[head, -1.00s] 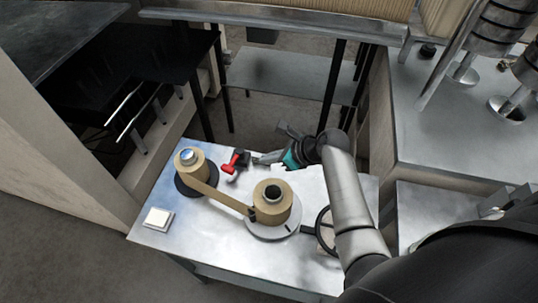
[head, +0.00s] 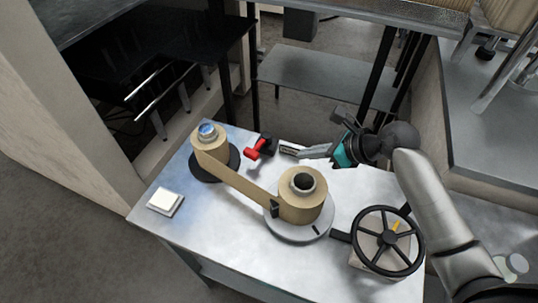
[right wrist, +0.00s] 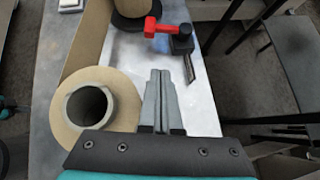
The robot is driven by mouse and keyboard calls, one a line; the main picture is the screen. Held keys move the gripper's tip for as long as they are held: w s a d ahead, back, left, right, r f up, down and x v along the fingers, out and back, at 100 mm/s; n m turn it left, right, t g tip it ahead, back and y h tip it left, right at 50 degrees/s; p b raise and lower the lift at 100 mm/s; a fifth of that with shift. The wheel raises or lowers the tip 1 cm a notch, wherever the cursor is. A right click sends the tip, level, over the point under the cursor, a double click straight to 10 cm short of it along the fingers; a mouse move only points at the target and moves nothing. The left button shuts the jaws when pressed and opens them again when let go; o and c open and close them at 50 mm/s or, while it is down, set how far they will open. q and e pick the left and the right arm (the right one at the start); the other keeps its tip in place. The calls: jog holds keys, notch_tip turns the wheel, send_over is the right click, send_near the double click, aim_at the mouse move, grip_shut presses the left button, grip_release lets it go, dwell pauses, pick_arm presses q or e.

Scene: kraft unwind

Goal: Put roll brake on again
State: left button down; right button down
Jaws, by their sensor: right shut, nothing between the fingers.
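The roll brake, a red lever on a black block (head: 261,147), stands at the back edge of the table behind the two kraft rolls. It also shows in the right wrist view (right wrist: 168,31), ahead of the fingertips. My right gripper (head: 283,150) is shut and empty, its tips pointing left at the brake; a gap shows between them in the right wrist view (right wrist: 160,74). The left kraft roll (head: 210,153) sits on a dark disc. The right kraft roll (head: 303,200) sits on a grey disc. A paper web (head: 240,186) runs between them.
A black handwheel (head: 388,241) stands at the right front of the metal table (head: 225,240). A white square switch (head: 165,201) lies at the left corner. A small black piece (head: 273,208) sits by the web at the right roll. The table's front middle is clear.

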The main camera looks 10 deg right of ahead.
aim_at(255, 147)
jog(key=b+x, duration=0.2)
jog(key=x, duration=0.7)
jog(key=shift+f+b, duration=0.1)
jog(key=shift+b, duration=0.25)
jog(key=w+a, duration=0.2)
jog(key=shift+w+a+f+b, duration=0.15)
jog(key=shift+w+f+b, duration=0.05)
jog(key=shift+w+b, duration=0.1)
jog(key=shift+w+a, duration=0.4)
jog(key=shift+a, duration=0.05)
